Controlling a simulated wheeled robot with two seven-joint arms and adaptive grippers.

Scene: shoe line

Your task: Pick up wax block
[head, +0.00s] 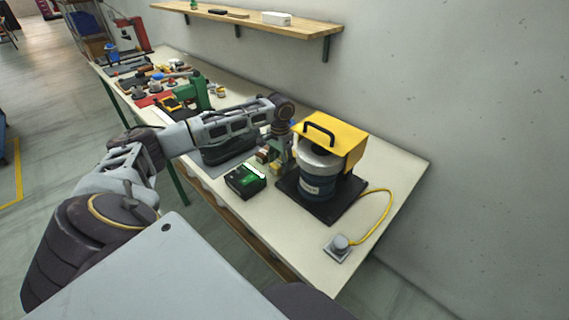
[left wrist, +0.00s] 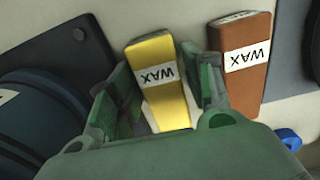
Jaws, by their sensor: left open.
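A yellow wax block (left wrist: 168,95) with a white WAX label lies between the two green fingers of my left gripper (left wrist: 155,72) in the left wrist view. The fingers are open, one on each side of it; I cannot tell whether either touches it. A brown wax block (left wrist: 241,65), also labelled WAX, lies just right of the right finger. In the head view my left gripper (head: 282,153) points down at the table beside the pot, and the yellow block (head: 277,168) shows small and partly hidden below it. My right gripper is not in view.
A black and green box (head: 245,177) is nearer the front edge. A yellow cable (head: 390,205) runs to a grey switch (head: 340,246). Tools crowd the table's far end.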

